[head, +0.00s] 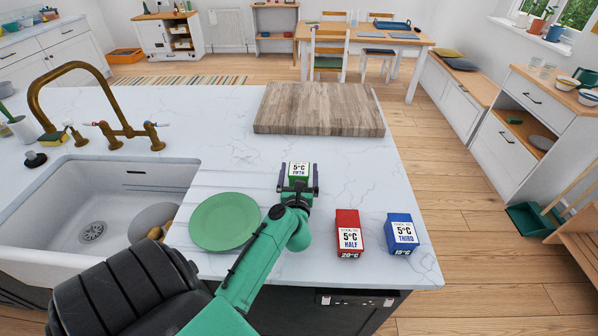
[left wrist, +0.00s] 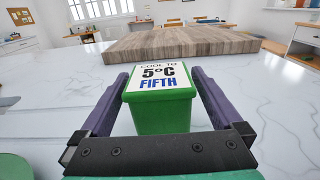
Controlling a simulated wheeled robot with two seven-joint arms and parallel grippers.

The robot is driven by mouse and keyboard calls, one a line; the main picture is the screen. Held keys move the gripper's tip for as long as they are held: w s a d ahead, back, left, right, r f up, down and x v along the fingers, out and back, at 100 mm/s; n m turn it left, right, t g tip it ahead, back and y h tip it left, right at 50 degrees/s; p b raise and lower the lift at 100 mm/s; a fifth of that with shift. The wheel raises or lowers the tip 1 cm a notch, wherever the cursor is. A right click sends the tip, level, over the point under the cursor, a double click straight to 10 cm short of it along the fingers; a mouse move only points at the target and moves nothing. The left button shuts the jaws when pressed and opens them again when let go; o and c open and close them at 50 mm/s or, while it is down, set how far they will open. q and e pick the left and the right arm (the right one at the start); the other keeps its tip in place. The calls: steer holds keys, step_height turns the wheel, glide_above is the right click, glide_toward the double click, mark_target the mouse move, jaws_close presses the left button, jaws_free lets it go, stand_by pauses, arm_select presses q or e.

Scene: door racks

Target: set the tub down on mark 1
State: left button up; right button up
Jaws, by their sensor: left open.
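A green tub (head: 299,171) with a white label reading "5°C FIFTH" stands on the white counter. It also shows in the left wrist view (left wrist: 161,111). My left gripper (head: 298,183) is open, with one purple finger on each side of this tub. In the left wrist view a gap shows beside the tub's lower part; whether the fingers touch it higher up is hard to tell. A red tub (head: 348,234) labelled "HALF" and a blue tub (head: 400,233) labelled "THIRD" stand to the right. I see no numbered mark. My right gripper is not in view.
A wooden board (head: 318,108) lies behind the green tub. A green plate (head: 225,221) lies left of it, beside the sink (head: 90,205) with its brass tap (head: 125,135).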

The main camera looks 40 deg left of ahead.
arm_select(q)
steer(key=shift+w+a+r, duration=0.25)
steer(key=shift+w+a, duration=0.15)
steer(key=shift+w, duration=0.25)
steer(key=shift+w+a+f, duration=0.2)
steer(key=shift+r, duration=0.1)
jaws_close()
